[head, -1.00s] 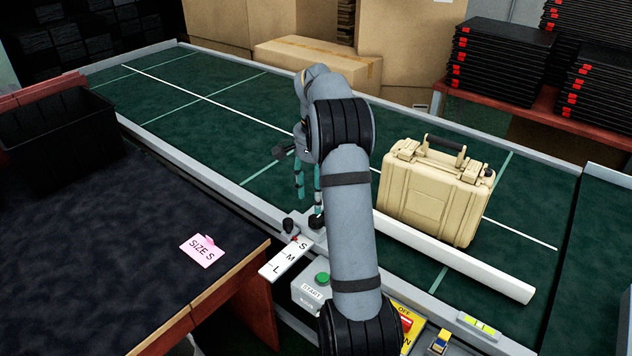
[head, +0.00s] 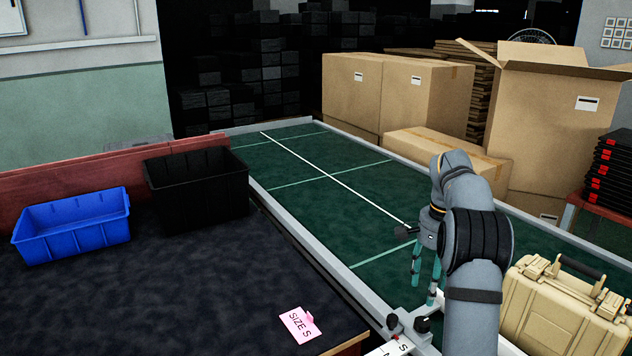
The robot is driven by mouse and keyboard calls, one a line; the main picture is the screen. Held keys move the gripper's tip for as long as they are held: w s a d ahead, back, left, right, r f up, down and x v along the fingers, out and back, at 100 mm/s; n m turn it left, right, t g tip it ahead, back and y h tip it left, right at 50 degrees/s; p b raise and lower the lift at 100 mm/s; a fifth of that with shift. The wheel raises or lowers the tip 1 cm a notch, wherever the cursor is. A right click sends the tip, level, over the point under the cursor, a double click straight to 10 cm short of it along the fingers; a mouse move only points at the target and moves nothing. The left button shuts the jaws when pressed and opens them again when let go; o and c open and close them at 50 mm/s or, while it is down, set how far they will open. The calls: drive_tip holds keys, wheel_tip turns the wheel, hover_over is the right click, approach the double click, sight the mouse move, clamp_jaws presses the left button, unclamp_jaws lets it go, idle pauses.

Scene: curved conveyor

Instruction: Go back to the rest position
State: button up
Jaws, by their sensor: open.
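My gripper (head: 424,288) hangs from my bent arm with its teal fingers pointing down, apart from each other and empty. It is over the near edge of the green conveyor (head: 300,178), just above the black knobs at the size scale (head: 398,346). The beige hard case (head: 562,312) stands upright on the conveyor to the right of my arm, partly cut off by the frame. My gripper is apart from it.
A blue bin (head: 72,228) and a black bin (head: 196,190) stand on the dark table at the left. A pink "SIZE S" note (head: 299,324) lies near the table's front edge. Cardboard boxes (head: 425,100) line the conveyor's far side. The conveyor left of my gripper is clear.

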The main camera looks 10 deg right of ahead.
sight(423, 321)
wheel_tip(423, 321, down, 11)
drive_tip(key=shift+f, duration=0.2)
idle(0.5)
